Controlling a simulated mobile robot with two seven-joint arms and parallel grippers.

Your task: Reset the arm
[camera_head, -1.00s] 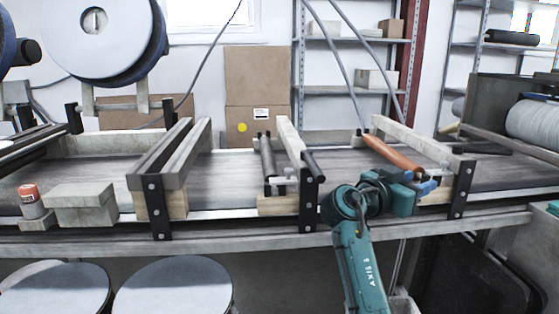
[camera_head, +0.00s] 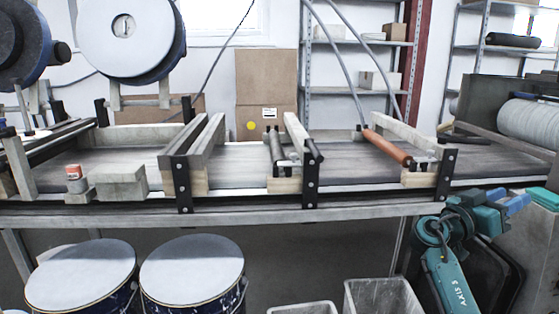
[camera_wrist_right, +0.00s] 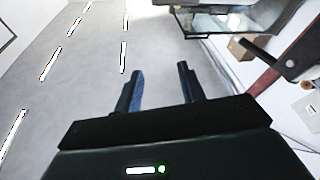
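My right arm is teal and stands at the lower right of the head view, in front of the conveyor's right end. Its gripper (camera_head: 517,202) has blue fingertips and points to the right, clear of the conveyor (camera_head: 330,213). In the right wrist view, the two fingers of this gripper (camera_wrist_right: 160,90) are apart with nothing between them. My left gripper is not in view.
An orange-brown roller (camera_head: 387,147) lies across the conveyor's right part. Two drums (camera_head: 82,275) (camera_head: 192,270) and two grey bins (camera_head: 383,298) (camera_head: 303,308) stand below the front edge. Shelves (camera_head: 357,90) stand behind.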

